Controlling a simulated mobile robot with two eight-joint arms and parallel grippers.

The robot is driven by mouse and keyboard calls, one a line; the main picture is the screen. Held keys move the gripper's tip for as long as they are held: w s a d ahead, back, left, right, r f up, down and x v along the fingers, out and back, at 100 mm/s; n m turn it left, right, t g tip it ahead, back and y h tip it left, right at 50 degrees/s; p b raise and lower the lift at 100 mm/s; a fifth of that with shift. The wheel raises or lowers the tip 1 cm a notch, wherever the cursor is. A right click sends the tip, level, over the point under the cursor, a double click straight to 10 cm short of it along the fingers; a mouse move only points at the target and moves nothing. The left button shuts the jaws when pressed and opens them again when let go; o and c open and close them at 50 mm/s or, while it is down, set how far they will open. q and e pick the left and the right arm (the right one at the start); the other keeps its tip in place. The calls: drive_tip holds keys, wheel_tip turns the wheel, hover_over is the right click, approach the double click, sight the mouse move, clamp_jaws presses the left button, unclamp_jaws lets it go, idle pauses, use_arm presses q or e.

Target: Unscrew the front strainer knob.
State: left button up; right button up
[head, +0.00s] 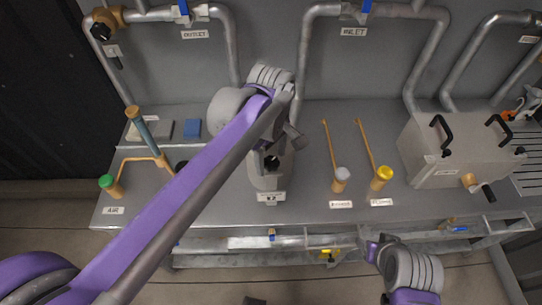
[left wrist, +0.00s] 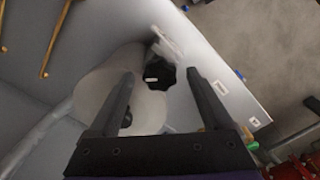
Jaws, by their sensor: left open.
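The strainer is a pale grey rounded body (head: 264,181) in the middle of the bench, partly hidden by my left arm. A black lobed knob (head: 271,162) sits on it, above its front label. In the left wrist view the black knob (left wrist: 160,74) appears between the fingertips, with the strainer body (left wrist: 95,88) to its left. A second dark knob (left wrist: 126,118) shows lower, partly behind a finger. My left gripper (head: 291,136) is open above the strainer; its spread fingers (left wrist: 159,84) hold nothing. My right gripper (head: 374,248) is before the bench's front edge; its jaws are unclear.
Two orange-handled levers, one with a white knob (head: 342,174) and one with a yellow knob (head: 384,173), stand to the right. A grey box (head: 440,150) with black handles is further right. A green-capped air valve (head: 107,182) is at left. Pipes line the back wall.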

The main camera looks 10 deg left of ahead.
sight(271, 161)
use_arm(q)
wheel_tip(271, 161, up, 11)
drive_tip(key=shift+p, duration=0.3)
drive_tip(key=shift+f, duration=0.2)
